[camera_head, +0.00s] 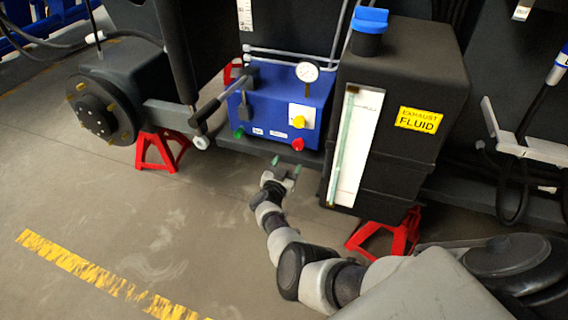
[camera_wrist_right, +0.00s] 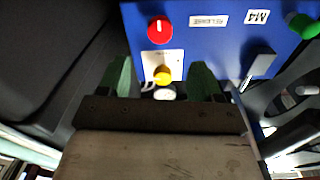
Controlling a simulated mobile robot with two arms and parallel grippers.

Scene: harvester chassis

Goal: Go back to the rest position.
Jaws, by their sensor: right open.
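My right gripper (camera_head: 287,162) is open and empty just below and in front of the blue control box (camera_head: 277,112). Its two green fingertips (camera_wrist_right: 163,80) are apart in the right wrist view, with the yellow knob (camera_wrist_right: 163,74) of the box showing between them. A red knob (camera_wrist_right: 159,29) sits beyond it. From the head view I cannot tell the exact gap between the fingertips and the box. My left gripper is in neither view.
A black exhaust fluid tank (camera_head: 400,110) with a blue cap (camera_head: 369,20) stands right of the box. Red stands (camera_head: 162,150) support the chassis. A wheel hub (camera_head: 102,108) is at left. The floor (camera_head: 150,210) with a yellow stripe (camera_head: 80,266) is clear at lower left.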

